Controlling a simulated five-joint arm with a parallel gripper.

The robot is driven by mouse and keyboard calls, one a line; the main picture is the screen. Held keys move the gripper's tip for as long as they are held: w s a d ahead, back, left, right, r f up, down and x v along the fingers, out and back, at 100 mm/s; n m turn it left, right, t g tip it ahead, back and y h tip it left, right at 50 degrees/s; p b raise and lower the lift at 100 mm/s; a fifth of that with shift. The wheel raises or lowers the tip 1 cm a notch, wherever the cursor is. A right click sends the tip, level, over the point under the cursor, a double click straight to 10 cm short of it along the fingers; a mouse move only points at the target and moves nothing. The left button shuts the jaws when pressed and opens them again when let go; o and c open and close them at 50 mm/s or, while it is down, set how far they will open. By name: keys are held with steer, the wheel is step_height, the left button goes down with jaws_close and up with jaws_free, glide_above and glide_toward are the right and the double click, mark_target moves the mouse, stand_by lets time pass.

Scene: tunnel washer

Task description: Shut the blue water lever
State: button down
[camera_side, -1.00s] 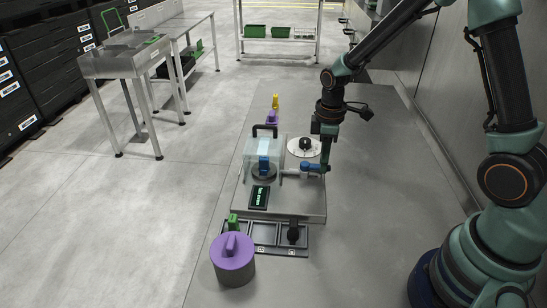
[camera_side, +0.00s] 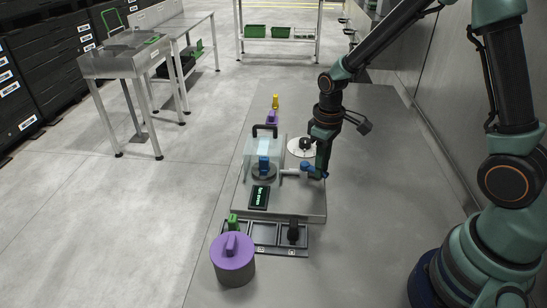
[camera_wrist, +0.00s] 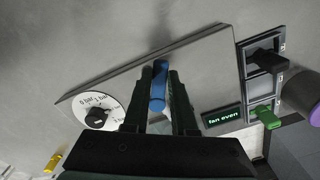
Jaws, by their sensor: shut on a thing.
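The blue water lever (camera_side: 307,167) sits at the right side of the grey machine plate, at the end of a pale pipe. In the wrist view the blue lever (camera_wrist: 159,88) stands between my two dark fingers. My gripper (camera_side: 320,172) is shut on the lever, and its fingers hide part of it in the side view. The fingers of my gripper (camera_wrist: 161,76) also show in the wrist view. The wrist leans a little in the side view.
A clear box (camera_side: 264,150) with a black handle stands left of the lever. A white dial (camera_side: 301,147) with a black knob is behind it. A dark display (camera_side: 259,197) and a purple-topped can (camera_side: 233,258) are nearer. The bench at right is clear.

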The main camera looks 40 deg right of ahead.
steer(key=a+m, duration=0.1)
steer(key=m, duration=0.1)
steer(key=shift+a+m, duration=0.15)
steer(key=shift+m, duration=0.25)
steer(key=a+m, duration=0.1)
steer(key=m, duration=0.2)
steer(key=shift+a+m, duration=0.2)
steer(key=shift+m, duration=0.1)
steer(key=m, duration=0.1)
steer(key=a+m, duration=0.1)
steer(key=m, duration=0.1)
steer(key=shift+w, duration=0.35)
steer(key=shift+w+a+m, duration=0.15)
steer(key=shift+a+m, duration=0.05)
steer(key=shift+m, duration=0.45)
steer(key=shift+w+a+m, duration=0.15)
steer(key=shift+a+m, duration=0.05)
steer(key=shift+m, duration=0.45)
steer(key=c, duration=0.7)
jaws_free()
steer(key=shift+r, duration=0.1)
